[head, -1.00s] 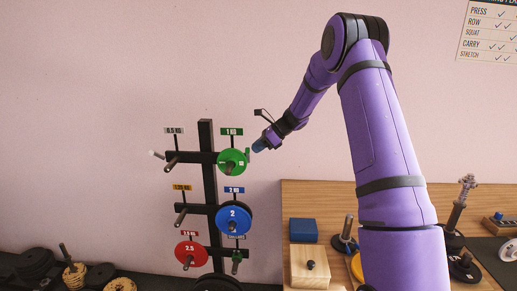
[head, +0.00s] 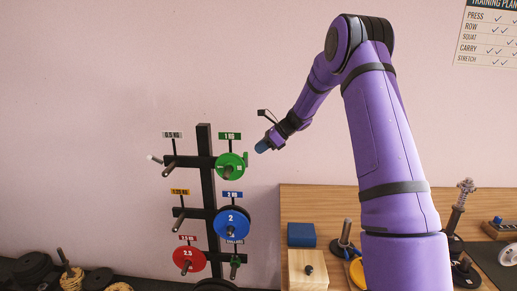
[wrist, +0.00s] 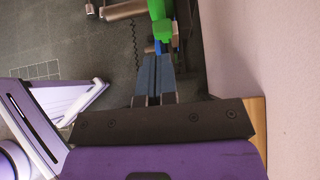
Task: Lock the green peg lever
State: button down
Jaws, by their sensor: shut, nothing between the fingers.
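The green 1 KG plate (head: 230,166) hangs on the upper right peg of the black rack. The green peg lever (head: 245,159) shows as a small upright green piece at the plate's right edge. Whether it is locked is too small to tell. My gripper (head: 260,149) is shut and empty, just right of the lever and slightly above it, with a small gap between. In the wrist view, my gripper's two blue-grey fingers (wrist: 155,73) are together, pointing at green parts (wrist: 160,25) beyond the tips. Plate and lever are hard to tell apart there.
A blue 2 plate (head: 232,220) and a red 2.5 plate (head: 186,259) hang lower on the rack (head: 207,180). The pink wall is close behind.

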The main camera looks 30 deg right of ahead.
jog(key=v, duration=1.1)
jog(key=shift+s+d, duration=0.25)
jog(key=shift+d, duration=0.15)
jog(key=s+a+r+n+g+h, duration=0.1)
jog(key=s+a+r+n+h, duration=0.1)
jog(key=s+a+r+n, duration=0.55)
jog(key=s+a+r+n+g+h, duration=0.1)
jog(key=s+a+r+n+h, duration=0.2)
jog(key=s+a, duration=0.7)
jog(key=s+a+f+n+h, duration=0.1)
jog(key=s+a+n, duration=0.1)
jog(key=s+n, duration=0.5)
jog(key=s+a+f+n+t+h, duration=0.1)
jog(key=s+n, duration=0.6)
jog(key=s, duration=1)
jog(key=shift+a+f+t+h, duration=0.3)
jog(key=shift+a+h, duration=0.3)
jog(key=shift+a, duration=0.45)
